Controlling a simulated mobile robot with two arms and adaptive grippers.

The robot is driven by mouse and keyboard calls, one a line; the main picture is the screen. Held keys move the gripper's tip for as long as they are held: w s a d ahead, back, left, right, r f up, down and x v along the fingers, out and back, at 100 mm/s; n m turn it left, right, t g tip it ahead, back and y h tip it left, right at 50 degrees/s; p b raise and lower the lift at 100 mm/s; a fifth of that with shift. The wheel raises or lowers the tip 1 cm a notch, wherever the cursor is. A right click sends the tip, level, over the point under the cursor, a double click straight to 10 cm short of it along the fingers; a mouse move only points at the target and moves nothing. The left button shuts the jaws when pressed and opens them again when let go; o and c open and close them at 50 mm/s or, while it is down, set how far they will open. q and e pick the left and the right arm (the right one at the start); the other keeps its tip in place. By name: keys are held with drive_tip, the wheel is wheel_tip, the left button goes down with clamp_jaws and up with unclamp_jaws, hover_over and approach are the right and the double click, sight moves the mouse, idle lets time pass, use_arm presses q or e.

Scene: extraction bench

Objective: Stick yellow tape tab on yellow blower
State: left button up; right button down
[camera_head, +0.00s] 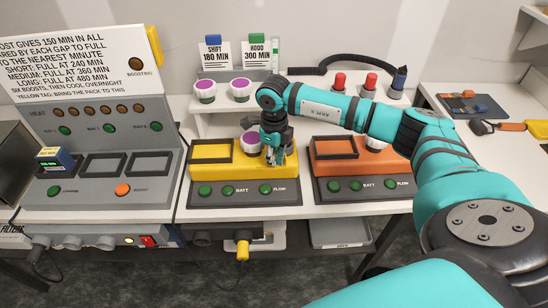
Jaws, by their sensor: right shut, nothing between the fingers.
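The yellow blower (222,175) sits in the middle of the bench, with a square recess at its left and a row of green buttons along its front. A purple-topped round part (249,140) stands at its back. My right gripper (272,160) points down over the right half of the blower. It is shut and empty, and I cannot tell whether its tips touch the surface. I cannot make out a tape tab on the blower; the gripper hides part of the top. A yellow piece (154,46) is at the right edge of the instruction board. My left gripper is out of view.
An orange blower (330,172) stands right of the yellow one. A grey charger (105,192) with a blue-and-yellow pack (55,160) is at left. Purple-topped parts and red-topped parts (338,82) stand on the back shelf. My right arm spans the right side.

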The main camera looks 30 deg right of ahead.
drive_tip(key=shift+r+p, duration=0.65)
drive_tip(key=shift+r, duration=0.25)
drive_tip(key=shift+r+p, duration=1.45)
drive_tip(key=shift+r, duration=1.15)
